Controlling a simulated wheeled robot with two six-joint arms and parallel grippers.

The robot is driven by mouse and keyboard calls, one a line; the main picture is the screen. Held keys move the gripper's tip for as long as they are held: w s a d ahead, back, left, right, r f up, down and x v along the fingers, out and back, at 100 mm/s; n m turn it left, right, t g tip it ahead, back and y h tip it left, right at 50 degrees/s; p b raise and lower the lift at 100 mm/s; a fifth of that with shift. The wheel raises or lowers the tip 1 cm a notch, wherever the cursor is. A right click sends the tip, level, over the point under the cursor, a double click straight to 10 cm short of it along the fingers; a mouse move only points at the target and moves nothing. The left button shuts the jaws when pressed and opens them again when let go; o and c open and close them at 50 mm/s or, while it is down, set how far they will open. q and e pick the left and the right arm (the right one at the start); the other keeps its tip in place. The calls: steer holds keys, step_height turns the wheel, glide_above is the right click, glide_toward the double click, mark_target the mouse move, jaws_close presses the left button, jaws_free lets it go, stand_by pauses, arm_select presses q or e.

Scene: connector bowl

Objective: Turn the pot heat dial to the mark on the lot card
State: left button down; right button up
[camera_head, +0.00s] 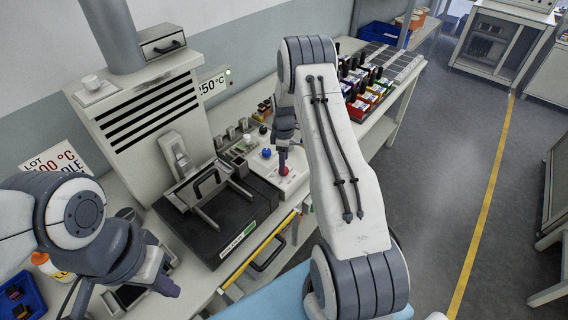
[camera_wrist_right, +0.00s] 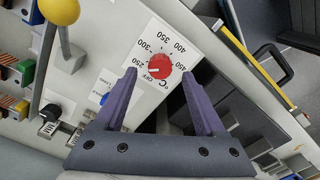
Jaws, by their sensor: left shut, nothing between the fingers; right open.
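The red pot heat dial (camera_wrist_right: 160,67) sits on a white plate printed OFF, 250, 300, 350, 400, 450 and °C. Its pale pointer line seems to face the 250/OFF side. In the head view the dial (camera_head: 284,171) shows just below my right gripper (camera_head: 284,148). In the wrist view my right gripper (camera_wrist_right: 158,78) is open, its fingertips on either side of the dial; I cannot tell if they touch it. My left gripper (camera_head: 168,288) is shut and empty, low at the left.
A blue knob (camera_head: 266,153) is beside the dial. A yellow-ball lever (camera_wrist_right: 60,12) stands nearby. The black pot unit (camera_head: 215,225) lies left of the dial, with a yellow-edged handle (camera_head: 262,252) in front.

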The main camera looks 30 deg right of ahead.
steer(key=shift+f+p, duration=0.4)
steer(key=shift+f, duration=1.35)
jaws_close()
